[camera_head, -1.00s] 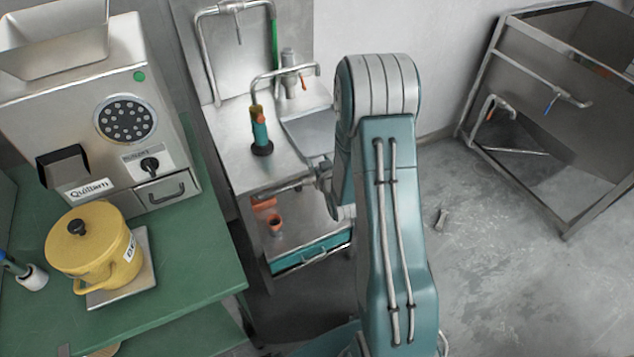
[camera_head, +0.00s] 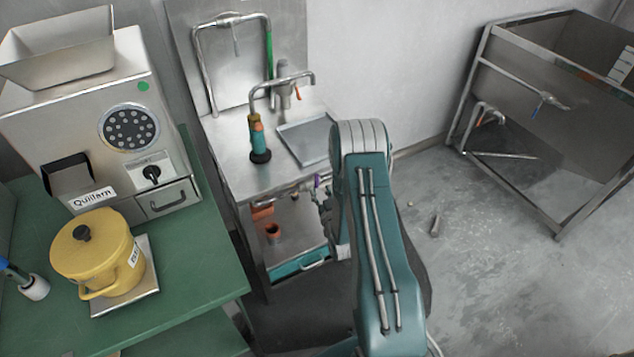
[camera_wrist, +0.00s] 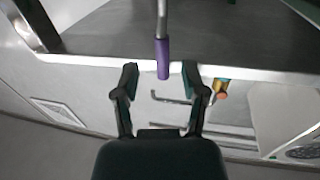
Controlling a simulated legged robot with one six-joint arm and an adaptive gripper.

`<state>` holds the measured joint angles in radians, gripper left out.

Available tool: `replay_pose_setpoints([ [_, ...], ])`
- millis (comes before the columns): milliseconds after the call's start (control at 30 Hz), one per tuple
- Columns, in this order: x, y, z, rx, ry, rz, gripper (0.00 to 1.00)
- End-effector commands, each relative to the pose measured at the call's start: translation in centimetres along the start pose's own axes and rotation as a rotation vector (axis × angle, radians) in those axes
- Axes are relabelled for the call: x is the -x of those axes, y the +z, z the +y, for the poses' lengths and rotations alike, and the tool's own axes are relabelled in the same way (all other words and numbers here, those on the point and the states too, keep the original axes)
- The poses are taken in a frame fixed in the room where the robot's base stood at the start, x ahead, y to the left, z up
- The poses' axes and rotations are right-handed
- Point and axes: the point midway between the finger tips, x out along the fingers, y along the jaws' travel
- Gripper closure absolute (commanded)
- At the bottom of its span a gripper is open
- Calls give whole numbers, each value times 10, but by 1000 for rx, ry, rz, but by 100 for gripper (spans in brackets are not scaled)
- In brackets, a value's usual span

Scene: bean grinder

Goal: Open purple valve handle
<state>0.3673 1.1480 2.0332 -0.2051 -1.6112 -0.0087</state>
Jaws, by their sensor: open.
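The purple valve handle (camera_wrist: 163,58) hangs at the end of a thin metal rod in the wrist view. It lies between and just beyond the two fingertips of my gripper (camera_wrist: 158,74). The fingers are spread apart and empty, and I see no contact with the handle. In the head view the purple handle (camera_head: 317,181) is a small spot at the front edge of the metal sink table (camera_head: 225,170). My gripper (camera_head: 324,203) shows beside it, partly hidden by my arm.
A yellow pot (camera_head: 95,255) and a grinder (camera_head: 75,140) stand on the green table (camera_head: 200,285) at left. A tray (camera_head: 306,138) and a faucet (camera_head: 285,80) are on the sink table. A metal frame (camera_head: 475,75) stands at right. The floor between is mostly clear.

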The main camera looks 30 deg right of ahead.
Motion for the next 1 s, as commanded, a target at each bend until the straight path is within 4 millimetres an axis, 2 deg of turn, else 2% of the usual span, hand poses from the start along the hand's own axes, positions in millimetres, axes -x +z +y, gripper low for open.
replay_pose_setpoints([
  [100, -21, 0, -1, -1, -1, 2, 45],
  [300, -40, 0, 0, -1, -1, 0, 45],
  [600, -43, 0, 0, -1, 0, -2, 45],
  [633, -43, 0, 0, -1, 0, -2, 54],
  [667, -43, 0, 0, -1, 0, -2, 67],
  [700, -43, 0, 0, -1, 0, -2, 85],
  [733, -43, 0, 0, -1, 0, -2, 98],
  [1000, -44, 0, 0, 0, 0, -1, 100],
])
